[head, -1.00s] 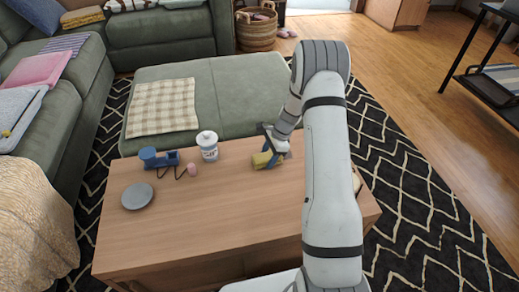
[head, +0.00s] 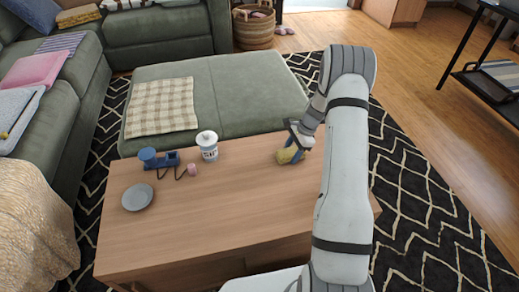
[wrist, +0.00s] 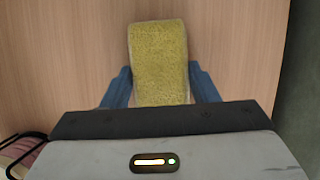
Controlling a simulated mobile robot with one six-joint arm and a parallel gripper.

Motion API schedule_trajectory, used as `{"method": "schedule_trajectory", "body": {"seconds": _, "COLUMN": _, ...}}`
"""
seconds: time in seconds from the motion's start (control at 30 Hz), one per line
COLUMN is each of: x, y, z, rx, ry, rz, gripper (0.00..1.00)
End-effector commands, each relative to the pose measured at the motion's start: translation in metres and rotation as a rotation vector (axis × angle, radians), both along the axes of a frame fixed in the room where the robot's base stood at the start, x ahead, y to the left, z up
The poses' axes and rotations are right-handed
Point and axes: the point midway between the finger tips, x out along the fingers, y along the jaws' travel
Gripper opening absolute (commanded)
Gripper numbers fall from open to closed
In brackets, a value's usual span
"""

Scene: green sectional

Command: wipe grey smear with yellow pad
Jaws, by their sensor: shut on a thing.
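The yellow pad (wrist: 160,55) is between the two blue fingers of my gripper (wrist: 160,88) in the wrist view. In the head view my gripper (head: 298,145) is shut on the yellow pad (head: 288,156), low over the right part of the wooden table (head: 215,220). I cannot tell whether the pad touches the tabletop. No grey smear can be made out in either view; the pad, gripper or arm may hide it.
The middle of the table is clear. A green ottoman (head: 240,95) adjoins the far edge.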

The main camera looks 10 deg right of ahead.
Motion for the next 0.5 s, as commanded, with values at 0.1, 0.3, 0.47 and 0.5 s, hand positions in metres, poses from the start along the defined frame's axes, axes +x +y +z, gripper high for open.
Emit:
{"method": "schedule_trajectory", "body": {"seconds": 0.1, "x": 0.001, "y": -0.009, "z": 0.000, "rx": 0.000, "ry": 0.000, "rz": 0.005, "gripper": 0.36}}
{"method": "schedule_trajectory", "body": {"seconds": 0.3, "x": 0.002, "y": -0.011, "z": 0.024, "rx": -0.001, "ry": -0.002, "rz": 0.010, "gripper": 0.36}}
{"method": "schedule_trajectory", "body": {"seconds": 0.47, "x": 0.001, "y": -0.010, "z": 0.038, "rx": 0.000, "ry": -0.001, "rz": 0.012, "gripper": 0.36}}
{"method": "schedule_trajectory", "body": {"seconds": 0.5, "x": 0.001, "y": -0.009, "z": 0.041, "rx": 0.000, "ry": -0.001, "rz": 0.012, "gripper": 0.36}}
